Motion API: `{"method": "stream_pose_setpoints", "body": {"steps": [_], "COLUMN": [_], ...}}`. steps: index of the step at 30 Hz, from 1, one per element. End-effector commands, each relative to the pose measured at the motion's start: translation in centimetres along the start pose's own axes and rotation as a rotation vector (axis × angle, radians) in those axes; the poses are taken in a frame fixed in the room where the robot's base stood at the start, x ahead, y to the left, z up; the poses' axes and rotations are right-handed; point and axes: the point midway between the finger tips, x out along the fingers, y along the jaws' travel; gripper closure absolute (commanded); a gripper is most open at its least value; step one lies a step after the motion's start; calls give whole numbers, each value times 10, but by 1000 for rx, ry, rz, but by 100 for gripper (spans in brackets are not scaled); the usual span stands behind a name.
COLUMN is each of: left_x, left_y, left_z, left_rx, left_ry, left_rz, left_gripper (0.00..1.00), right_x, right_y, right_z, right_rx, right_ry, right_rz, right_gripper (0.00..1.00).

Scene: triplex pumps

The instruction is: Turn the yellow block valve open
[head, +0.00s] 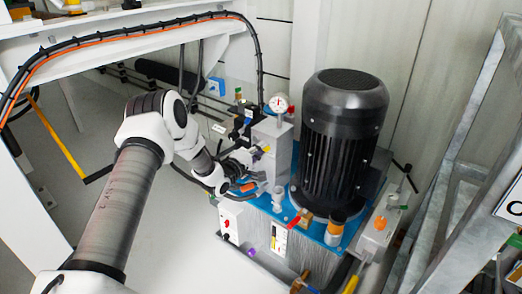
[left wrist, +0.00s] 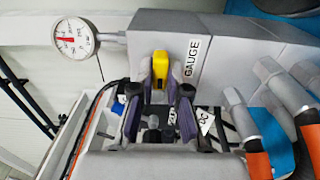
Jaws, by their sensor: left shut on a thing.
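The yellow block valve handle (left wrist: 160,67) sits on the grey block (left wrist: 225,50), beside a white label reading GAUGE. It points up and down in the left wrist view. In the head view only a small yellow part (head: 266,149) of it shows at the left face of the block. My left gripper (left wrist: 160,90) has its two dark fingers on either side of the handle and is shut on it. In the head view the left gripper (head: 248,160) reaches the block from the left, and its fingertips are hard to make out. My right gripper is not in view.
A round pressure gauge (head: 280,104) stands on top of the block. A large black motor (head: 343,140) stands to the right on the blue base. Orange-sleeved hose fittings (left wrist: 258,165) lie close to the right of my gripper. A metal frame (head: 465,130) stands far right.

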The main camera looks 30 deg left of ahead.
Motion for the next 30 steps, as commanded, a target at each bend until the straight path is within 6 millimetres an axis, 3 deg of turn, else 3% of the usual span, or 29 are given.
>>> {"method": "stream_pose_setpoints", "body": {"steps": [2, 3, 4, 5, 13, 17, 30], "left_x": [0, 0, 0, 0, 0, -10, -109], "left_y": [1, 1, 1, 1, 0, 0, 0], "left_z": [-2, -2, -1, -1, -1, -2, -3], "left_rx": [-2, -1, -1, -1, 0, -2, -6], "left_ry": [4, 4, 4, 3, 2, 4, 8], "left_rz": [2, 2, 2, 2, 1, -1, 1], "left_gripper": [100, 75, 64, 60, 60, 60, 60], "right_x": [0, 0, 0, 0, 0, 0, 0], "right_y": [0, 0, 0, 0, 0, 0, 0], "right_z": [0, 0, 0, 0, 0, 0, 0], "right_rx": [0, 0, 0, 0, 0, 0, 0], "right_ry": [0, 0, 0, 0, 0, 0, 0], "right_rz": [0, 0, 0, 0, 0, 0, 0], "right_gripper": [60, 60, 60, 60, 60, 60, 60]}}
